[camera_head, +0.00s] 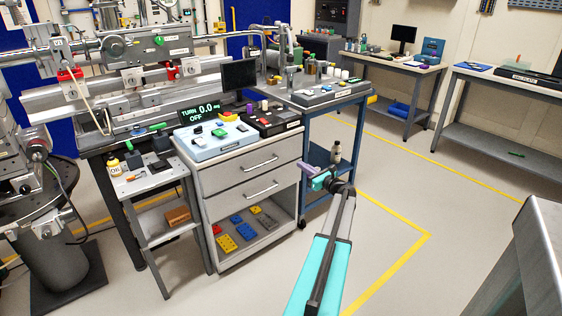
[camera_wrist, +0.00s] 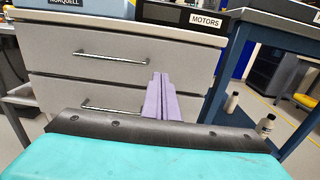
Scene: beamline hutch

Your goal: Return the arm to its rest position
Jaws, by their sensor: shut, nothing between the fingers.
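My arm reaches up from the bottom of the head view, with a teal link and a dark joint near its end. My gripper (camera_head: 308,178) is at the arm's end, in front of the drawer cabinet and the blue cart. Its light purple fingers also show in the wrist view (camera_wrist: 159,97), closed together with nothing between them. They point toward the front of the drawer cabinet (camera_wrist: 120,58), apart from it as far as I can tell.
The drawer cabinet (camera_head: 250,170) carries control boxes on top and colored blocks on its open shelf. A blue cart (camera_head: 318,160) stands right of it, with a bottle (camera_head: 336,151). A grey bench edge (camera_head: 535,250) is at lower right. Floor with yellow tape (camera_head: 418,247) lies clear between.

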